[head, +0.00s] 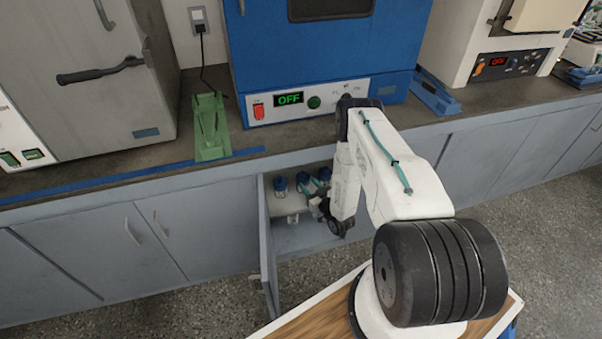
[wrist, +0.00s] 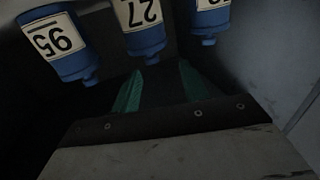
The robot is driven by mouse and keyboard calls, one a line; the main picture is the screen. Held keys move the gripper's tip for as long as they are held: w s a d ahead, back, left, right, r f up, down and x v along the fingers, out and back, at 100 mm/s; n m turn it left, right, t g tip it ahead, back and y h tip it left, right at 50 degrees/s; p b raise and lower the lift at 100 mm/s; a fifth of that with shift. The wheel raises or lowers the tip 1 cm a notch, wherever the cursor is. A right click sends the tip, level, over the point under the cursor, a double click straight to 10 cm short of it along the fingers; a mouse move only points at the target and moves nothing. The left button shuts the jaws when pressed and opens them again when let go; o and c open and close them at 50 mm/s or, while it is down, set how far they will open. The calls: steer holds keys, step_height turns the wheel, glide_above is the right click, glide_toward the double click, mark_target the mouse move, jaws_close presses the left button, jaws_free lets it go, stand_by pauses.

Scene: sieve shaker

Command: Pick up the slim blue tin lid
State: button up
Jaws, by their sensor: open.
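No separate slim blue tin lid can be made out in either view. Blue-capped containers stand in the open cabinet: a left one (head: 280,185), a middle one (head: 302,181) and a right one (head: 325,174). In the wrist view they hang cap-down along the top edge: a left one (wrist: 75,62), a middle one (wrist: 147,40) and a right one (wrist: 208,30), with number labels. My gripper (wrist: 160,76) has two green fingers spread apart with nothing visible between them. In the head view my gripper (head: 318,203) is at the cabinet opening, close to the containers and partly hidden.
The cabinet door (head: 267,245) stands open at the left of the opening. The counter (head: 180,165) runs above it. A blue oven (head: 300,60) reading OFF and a green object (head: 209,130) stand on the counter. Cabinet walls close in on both sides.

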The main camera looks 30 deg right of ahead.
mark_target(303, 173)
steer(key=w, duration=0.3)
steer(key=w+d, duration=0.1)
steer(key=w, duration=0.3)
steer(key=shift+w+d+r, duration=0.1)
steer(key=shift+d+r, duration=0.05)
steer(key=shift+d, duration=0.05)
jaws_close()
